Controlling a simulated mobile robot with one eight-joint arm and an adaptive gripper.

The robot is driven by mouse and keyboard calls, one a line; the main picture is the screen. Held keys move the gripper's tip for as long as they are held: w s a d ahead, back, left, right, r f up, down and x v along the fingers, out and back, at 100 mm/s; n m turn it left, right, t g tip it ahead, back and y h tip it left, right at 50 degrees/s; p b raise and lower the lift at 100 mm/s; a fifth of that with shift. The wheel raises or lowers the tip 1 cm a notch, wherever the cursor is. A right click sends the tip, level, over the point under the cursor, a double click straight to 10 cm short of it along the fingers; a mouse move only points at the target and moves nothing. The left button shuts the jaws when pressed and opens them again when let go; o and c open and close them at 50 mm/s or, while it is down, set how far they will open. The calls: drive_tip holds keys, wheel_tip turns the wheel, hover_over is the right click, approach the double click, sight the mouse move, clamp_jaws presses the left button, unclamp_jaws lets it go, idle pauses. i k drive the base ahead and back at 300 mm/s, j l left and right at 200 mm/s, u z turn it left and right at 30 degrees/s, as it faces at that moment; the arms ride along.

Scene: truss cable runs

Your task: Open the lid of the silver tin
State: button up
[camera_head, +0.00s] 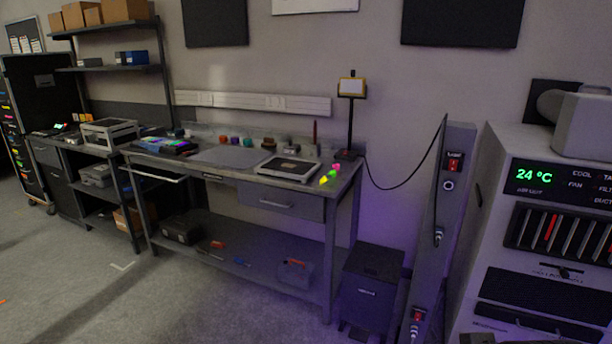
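No silver tin can be made out for certain. A flat, pale case with a dark top (288,168) lies on the right part of the workbench (222,180). Several small items, too small to identify, stand in a row along the back of the bench, among them a red one (222,139). A light grey box-like device (109,133) stands on the lower bench at the left. My gripper is not in view, so its state does not show.
A dark bin (370,290), a grey post with sockets (452,200) and a tall machine with a green display (535,176) stand at the right. A cable hangs between lamp stand (350,110) and post. Floor (60,260) is mostly clear at front left.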

sight(289, 145)
drive_tip(key=i+j+u, duration=0.25)
drive_tip(key=i+u, duration=0.15)
drive_tip(key=i, duration=0.15)
drive_tip(key=i+j+u, duration=0.1)
drive_tip(key=i+u, duration=0.25)
drive_tip(key=i, duration=0.2)
drive_tip(key=i+l+u, duration=0.1)
drive_tip(key=i+u, duration=0.3)
drive_tip(key=i, duration=0.15)
drive_tip(key=i+l+u, duration=0.25)
drive_tip(key=i+u, duration=0.15)
drive_tip(key=i, duration=0.15)
